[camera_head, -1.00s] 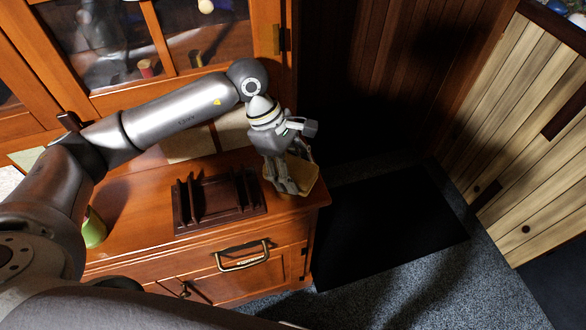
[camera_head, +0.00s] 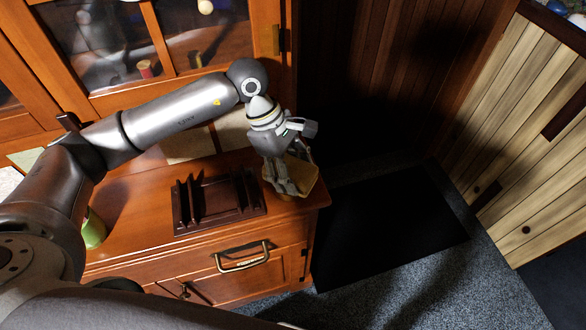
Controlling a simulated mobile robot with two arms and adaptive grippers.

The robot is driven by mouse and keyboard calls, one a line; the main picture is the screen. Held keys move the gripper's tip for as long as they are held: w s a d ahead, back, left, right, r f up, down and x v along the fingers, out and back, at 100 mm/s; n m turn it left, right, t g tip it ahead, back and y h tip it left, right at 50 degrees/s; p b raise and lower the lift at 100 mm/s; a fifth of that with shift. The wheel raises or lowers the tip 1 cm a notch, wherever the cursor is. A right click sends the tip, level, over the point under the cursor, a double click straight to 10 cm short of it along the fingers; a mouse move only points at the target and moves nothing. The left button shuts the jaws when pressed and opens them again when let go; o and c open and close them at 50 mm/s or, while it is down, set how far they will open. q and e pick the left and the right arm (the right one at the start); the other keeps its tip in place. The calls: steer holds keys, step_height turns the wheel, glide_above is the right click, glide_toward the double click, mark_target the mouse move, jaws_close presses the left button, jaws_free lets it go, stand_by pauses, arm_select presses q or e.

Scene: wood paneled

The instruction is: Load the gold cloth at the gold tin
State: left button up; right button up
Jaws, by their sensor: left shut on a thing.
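My left gripper (camera_head: 284,189) points down at the right end of the wooden cabinet top. It is shut on a flat, tan-gold piece, which looks like the gold cloth (camera_head: 305,179). The cloth shows to the right of the fingers, and the fingers hide its left part. I cannot clearly make out the gold tin. Part of the spot below the fingers is hidden. My right gripper is not in view.
A dark brown wooden rack (camera_head: 217,203) stands on the cabinet top (camera_head: 140,205), left of the gripper. A green object (camera_head: 93,230) is at the far left. Glass doors (camera_head: 205,40) rise behind. A black mat (camera_head: 390,225) lies on the floor at right.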

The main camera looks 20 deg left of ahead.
mark_target(302, 171)
arm_select(q)
steer(key=shift+r+p, duration=1.35)
steer(key=shift+r, duration=2.1)
